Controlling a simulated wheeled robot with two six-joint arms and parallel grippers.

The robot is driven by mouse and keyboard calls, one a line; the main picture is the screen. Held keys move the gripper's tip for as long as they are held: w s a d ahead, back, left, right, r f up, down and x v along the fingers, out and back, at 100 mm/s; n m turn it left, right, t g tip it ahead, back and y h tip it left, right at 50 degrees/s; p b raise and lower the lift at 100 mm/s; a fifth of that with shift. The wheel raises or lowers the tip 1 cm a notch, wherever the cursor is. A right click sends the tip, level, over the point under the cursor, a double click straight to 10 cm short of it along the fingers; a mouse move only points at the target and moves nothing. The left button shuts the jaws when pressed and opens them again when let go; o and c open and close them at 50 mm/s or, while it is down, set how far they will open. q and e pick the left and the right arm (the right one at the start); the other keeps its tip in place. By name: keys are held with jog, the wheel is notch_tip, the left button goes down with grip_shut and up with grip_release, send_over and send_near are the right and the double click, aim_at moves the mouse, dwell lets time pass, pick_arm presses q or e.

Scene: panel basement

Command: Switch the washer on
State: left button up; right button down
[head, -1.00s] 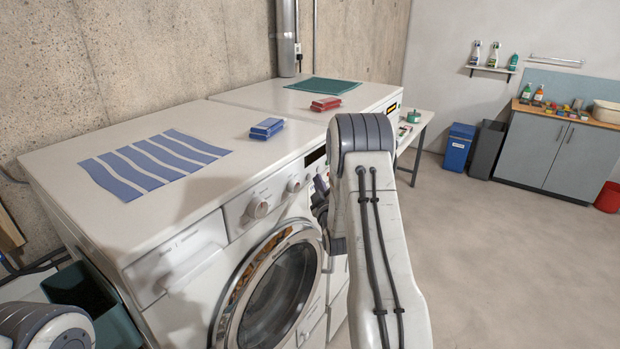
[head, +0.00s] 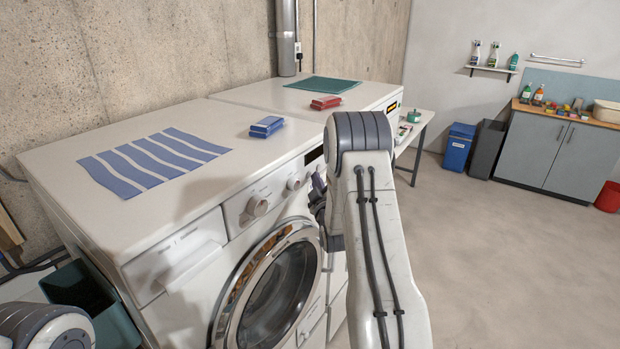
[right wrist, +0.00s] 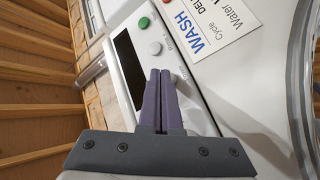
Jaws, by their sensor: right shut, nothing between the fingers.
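The white washer (head: 185,268) stands at the left, with a round glass door, two knobs (head: 257,206) and a dark display on its front panel. In the right wrist view a panel with a dark display (right wrist: 128,68), a green button (right wrist: 143,22) and a pale round button (right wrist: 155,48) shows close up. My right gripper (right wrist: 160,72) is shut and empty, its tips just below the pale button in the picture; whether they touch the panel I cannot tell. In the head view the right gripper (head: 318,190) is partly hidden by my arm. My left gripper is out of view.
A second white machine (head: 275,96) with a lit display stands behind the washer. A dark bin (head: 125,330) stands at lower left.

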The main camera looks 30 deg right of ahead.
jog(key=shift+w+a, duration=0.1)
jog(key=shift+w, duration=0.15)
dwell(0.4)
jog(key=shift+s, duration=0.1)
jog(key=shift+s+d+b, duration=0.25)
jog(key=shift+s+b, duration=0.2)
jog(key=shift+s, duration=0.05)
jog(key=shift+s, duration=0.1)
jog(key=s, duration=0.1)
jog(key=s+d+b, duration=0.1)
jog(key=s, duration=0.1)
jog(key=s+d+b, duration=0.1)
jog(key=s, duration=0.1)
jog(key=shift+s+d, duration=0.15)
jog(key=shift+s, duration=0.05)
dwell(0.5)
